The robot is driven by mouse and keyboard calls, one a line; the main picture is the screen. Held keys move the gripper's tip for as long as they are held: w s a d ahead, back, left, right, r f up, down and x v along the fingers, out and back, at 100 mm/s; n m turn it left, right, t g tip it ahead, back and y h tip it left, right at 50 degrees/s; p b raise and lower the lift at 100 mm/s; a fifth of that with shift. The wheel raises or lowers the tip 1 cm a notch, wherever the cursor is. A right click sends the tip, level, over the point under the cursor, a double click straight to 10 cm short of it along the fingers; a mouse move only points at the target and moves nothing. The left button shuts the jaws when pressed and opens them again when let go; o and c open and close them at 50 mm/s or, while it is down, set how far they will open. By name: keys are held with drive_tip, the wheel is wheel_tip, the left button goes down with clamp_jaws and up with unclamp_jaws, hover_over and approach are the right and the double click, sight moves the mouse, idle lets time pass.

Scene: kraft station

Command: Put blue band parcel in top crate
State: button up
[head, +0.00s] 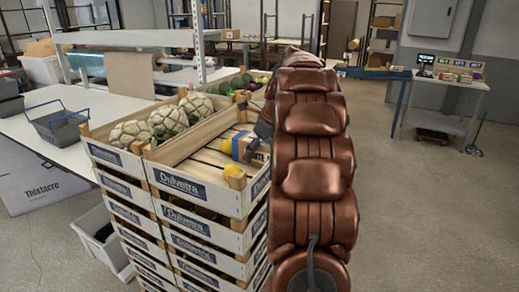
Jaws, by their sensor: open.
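The blue band parcel (239,146) is a small box with a blue band. It sits inside the top crate (196,190), a wooden slatted crate with a blue label on its front, toward the right side. My gripper (260,142) is open at the parcel's right side, partly hidden by my own arm. I cannot tell whether it touches the parcel. My arm also hides the right part of the crate.
More crates (205,246) are stacked below. A white table (50,125) with a grey basket (62,126) is at left.

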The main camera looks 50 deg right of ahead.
drive_tip(key=shift+f, duration=0.1)
drive_tip(key=c, duration=1.4)
